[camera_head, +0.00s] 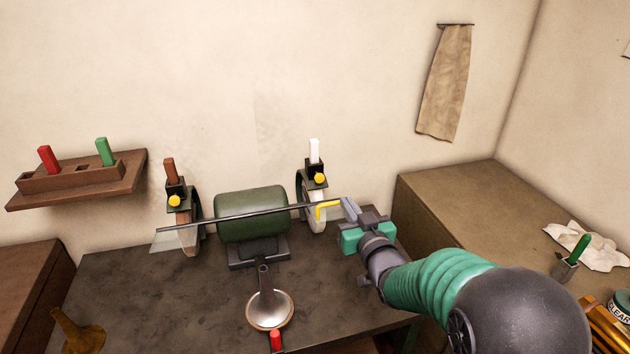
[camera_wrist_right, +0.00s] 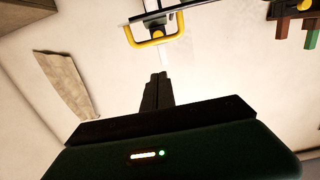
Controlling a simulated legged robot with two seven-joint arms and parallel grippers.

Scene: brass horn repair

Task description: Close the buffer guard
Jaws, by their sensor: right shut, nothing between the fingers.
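The buffer has a green motor (camera_head: 251,214) on a dark base, with a wheel at each end. In front of it runs the guard's long thin dark bar (camera_head: 245,214), with a clear pane showing at its left end. A yellow handle (camera_head: 326,208) is at the bar's right end; in the right wrist view the handle (camera_wrist_right: 151,40) is a yellow loop beyond my fingertips. My right gripper (camera_head: 349,208) is shut and empty, its tips just right of the handle. I cannot tell whether they touch it. My left gripper is not in view.
A silver bell-shaped piece (camera_head: 270,309) and a red block (camera_head: 276,340) are at the bench's front. White (camera_head: 314,151) and brown (camera_head: 170,171) bars stand above the wheels. A wooden rack (camera_head: 75,176) is on the left wall. A brown cabinet top (camera_head: 470,205) lies right.

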